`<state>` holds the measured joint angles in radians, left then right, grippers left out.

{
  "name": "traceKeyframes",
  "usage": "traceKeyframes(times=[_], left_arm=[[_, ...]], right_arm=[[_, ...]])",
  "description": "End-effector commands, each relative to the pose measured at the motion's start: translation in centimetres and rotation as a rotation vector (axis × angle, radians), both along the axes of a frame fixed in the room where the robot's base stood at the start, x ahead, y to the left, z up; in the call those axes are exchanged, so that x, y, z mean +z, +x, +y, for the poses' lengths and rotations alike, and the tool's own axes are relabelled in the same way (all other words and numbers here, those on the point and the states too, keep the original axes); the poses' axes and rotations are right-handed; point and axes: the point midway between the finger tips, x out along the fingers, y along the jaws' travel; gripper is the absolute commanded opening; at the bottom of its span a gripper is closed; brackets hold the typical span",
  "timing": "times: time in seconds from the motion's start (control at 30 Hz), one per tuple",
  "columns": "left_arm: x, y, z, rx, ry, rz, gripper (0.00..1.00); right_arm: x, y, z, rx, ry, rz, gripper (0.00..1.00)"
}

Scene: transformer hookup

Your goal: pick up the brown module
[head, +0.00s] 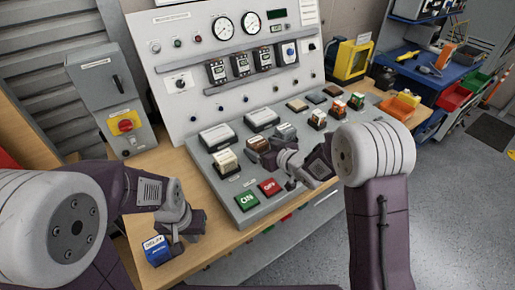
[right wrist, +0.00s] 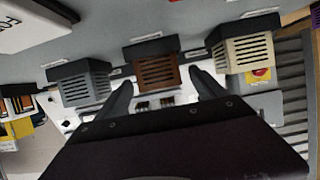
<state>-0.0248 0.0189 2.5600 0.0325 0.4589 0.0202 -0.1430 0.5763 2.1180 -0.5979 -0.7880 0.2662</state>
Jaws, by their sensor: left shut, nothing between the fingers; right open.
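The brown module (head: 258,144) sits in its dark socket on the sloped grey console, between a cream module (head: 226,161) and a grey module (head: 285,131). In the right wrist view the brown module (right wrist: 156,64) shows slatted sides and lies ahead, roughly between my right gripper's fingertips (right wrist: 158,82). The cream module (right wrist: 243,47) is to its right there, the grey module (right wrist: 86,84) to its left. My right gripper (head: 284,170) is open and empty close to the brown module; whether it touches cannot be told. My left gripper (head: 182,234) is shut and empty beside a blue module (head: 157,249).
Green and red buttons (head: 257,194) sit at the console's front. Orange-and-white modules (head: 337,109) stand further right. A panel with gauges (head: 237,65) rises behind. A grey box with a red-yellow switch (head: 113,105) stands at the left. Bare wooden bench shows around the blue module.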

Motion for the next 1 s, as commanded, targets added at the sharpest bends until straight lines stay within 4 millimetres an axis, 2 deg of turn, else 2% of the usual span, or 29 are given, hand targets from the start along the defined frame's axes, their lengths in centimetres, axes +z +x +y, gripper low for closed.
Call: traceKeyframes(times=[0.17, 0.4, 0.6, 0.67, 0.87, 1.0], left_arm=[[-0.1, 0.0, 0.0, 0.000, 0.000, 0.000, 0.00], [-0.1, 0.0, 0.0, 0.000, 0.000, 0.000, 0.00], [-0.1, 0.0, 0.0, 0.000, 0.000, 0.000, 0.00], [-0.1, 0.0, 0.0, 0.000, 0.000, 0.000, 0.00], [-0.1, 0.0, 0.0, 0.000, 0.000, 0.000, 0.00], [0.5, 0.0, 0.0, 0.000, 0.000, 0.000, 0.00]], right_arm=[[-1.0, 2.0, 1.4, 0.000, 0.000, 0.000, 0.80], [-1.1, 2.2, 1.5, -0.001, 0.000, 0.001, 0.80], [-1.0, 2.2, 1.5, -0.001, 0.000, 0.001, 0.24], [-1.1, 2.2, 1.5, -0.001, 0.000, 0.001, 0.09], [-0.9, 2.2, 1.5, -0.001, 0.000, 0.000, 0.09], [1.1, 2.2, 1.5, 0.001, 0.001, -0.004, 0.09]])
